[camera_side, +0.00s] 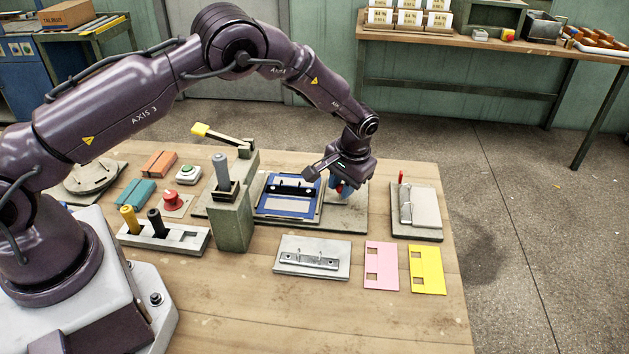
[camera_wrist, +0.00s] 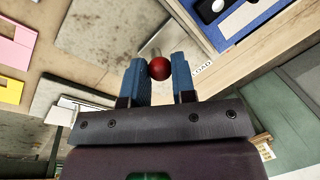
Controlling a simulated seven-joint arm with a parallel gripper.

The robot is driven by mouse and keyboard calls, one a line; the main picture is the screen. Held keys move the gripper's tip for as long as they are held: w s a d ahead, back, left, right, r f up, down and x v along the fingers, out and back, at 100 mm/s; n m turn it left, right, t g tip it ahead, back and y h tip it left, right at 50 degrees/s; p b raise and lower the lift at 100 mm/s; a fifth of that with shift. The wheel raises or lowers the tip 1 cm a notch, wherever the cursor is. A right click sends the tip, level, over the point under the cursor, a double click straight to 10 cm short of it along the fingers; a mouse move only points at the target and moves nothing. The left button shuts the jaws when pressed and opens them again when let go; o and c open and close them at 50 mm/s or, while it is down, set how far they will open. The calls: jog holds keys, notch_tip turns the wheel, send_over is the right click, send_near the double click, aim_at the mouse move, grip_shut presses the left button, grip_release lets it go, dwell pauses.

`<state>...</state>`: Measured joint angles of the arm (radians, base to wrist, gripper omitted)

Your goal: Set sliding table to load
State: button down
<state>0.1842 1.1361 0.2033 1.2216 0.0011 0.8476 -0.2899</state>
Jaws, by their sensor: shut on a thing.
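The sliding table (camera_side: 286,212) is a blue plate on a pale carriage, with a dark bar and a light panel on it. In the side view it sits on a grey base (camera_side: 345,222), to the left of my gripper (camera_side: 340,187). In the wrist view the blue table (camera_wrist: 262,12) shows at the top right. My gripper (camera_wrist: 160,75) has blue fingers, one on each side of a red ball knob (camera_wrist: 159,68), and is shut on it. A LOAD label (camera_wrist: 203,71) is on a pale strip next to the right finger. How the knob joins the table is hidden.
A grey press column (camera_side: 233,215) with a yellow-handled lever (camera_side: 215,134) stands left of the table. A grey fixture with a red pin (camera_side: 422,212) stands at right. A punched-plate jig (camera_side: 312,258), a pink card (camera_side: 381,266) and a yellow card (camera_side: 428,270) lie in front.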

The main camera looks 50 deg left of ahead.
jog(key=shift+w+d, duration=1.65)
jog(key=shift+d, duration=0.1)
jog(key=c, duration=0.9)
grip_release()
jog(key=shift+c, duration=0.2)
jog(key=shift+r, duration=0.1)
notch_tip(320, 180, up, 13)
jog(key=d, duration=0.2)
jog(key=shift+w+d+f, duration=0.2)
